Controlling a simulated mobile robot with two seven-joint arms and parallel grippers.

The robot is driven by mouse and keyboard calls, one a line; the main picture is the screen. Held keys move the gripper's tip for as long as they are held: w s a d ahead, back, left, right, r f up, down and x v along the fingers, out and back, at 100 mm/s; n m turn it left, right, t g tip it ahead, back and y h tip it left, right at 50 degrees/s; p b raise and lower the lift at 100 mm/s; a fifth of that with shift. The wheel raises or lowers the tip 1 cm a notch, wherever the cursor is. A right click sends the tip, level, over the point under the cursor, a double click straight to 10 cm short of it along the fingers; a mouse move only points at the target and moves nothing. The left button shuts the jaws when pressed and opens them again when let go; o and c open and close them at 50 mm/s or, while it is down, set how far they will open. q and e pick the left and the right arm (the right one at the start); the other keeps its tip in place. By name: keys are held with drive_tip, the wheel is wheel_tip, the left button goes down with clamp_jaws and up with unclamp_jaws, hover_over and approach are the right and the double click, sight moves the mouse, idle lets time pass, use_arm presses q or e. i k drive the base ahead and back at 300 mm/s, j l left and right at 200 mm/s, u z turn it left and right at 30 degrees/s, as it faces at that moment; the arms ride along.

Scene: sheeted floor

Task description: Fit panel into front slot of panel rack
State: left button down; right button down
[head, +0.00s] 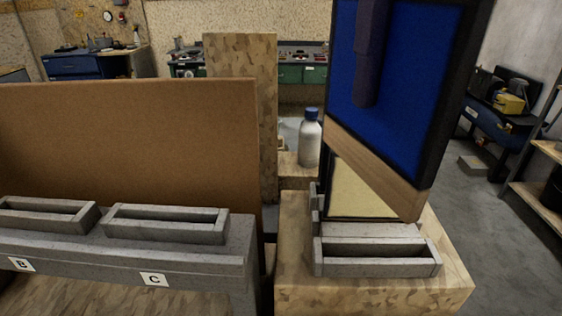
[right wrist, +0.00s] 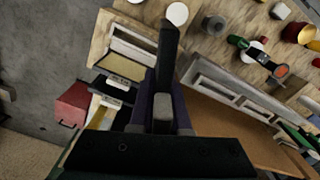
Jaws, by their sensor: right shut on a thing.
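The panel (head: 415,80) has a blue face, a black frame and a pale wood strip along its lower edge. It stands tilted in the head view, lower corner above and behind the front slot in the picture, outside it. My right gripper (head: 368,95) is shut on it; a dark purple finger lies against the blue face. The gripper also shows in the right wrist view (right wrist: 163,105). The panel rack's front slot (head: 375,250) is a grey empty trough on a wooden block (head: 375,295). A cream panel (head: 355,190) stands behind it, partly hidden. My left gripper is out of view.
Left of the rack, a grey bench carries two empty grey troughs (head: 165,223) above labels B and C. A large brown board (head: 120,130) stands behind them. A white bottle with a blue cap (head: 309,140) stands behind the rack. Floor right of the rack is open.

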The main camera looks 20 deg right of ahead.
sight(371, 265)
drive_tip(key=l+u, duration=0.85)
drive_tip(key=k+l+u, duration=0.15)
drive_tip(key=l+u, duration=0.3)
drive_tip(key=k+l+u, duration=0.15)
drive_tip(key=u, duration=0.25)
drive_tip(key=k+l+u, duration=0.25)
drive_tip(key=l+u, duration=0.2)
drive_tip(key=k+l+u, duration=0.2)
drive_tip(key=u, duration=0.25)
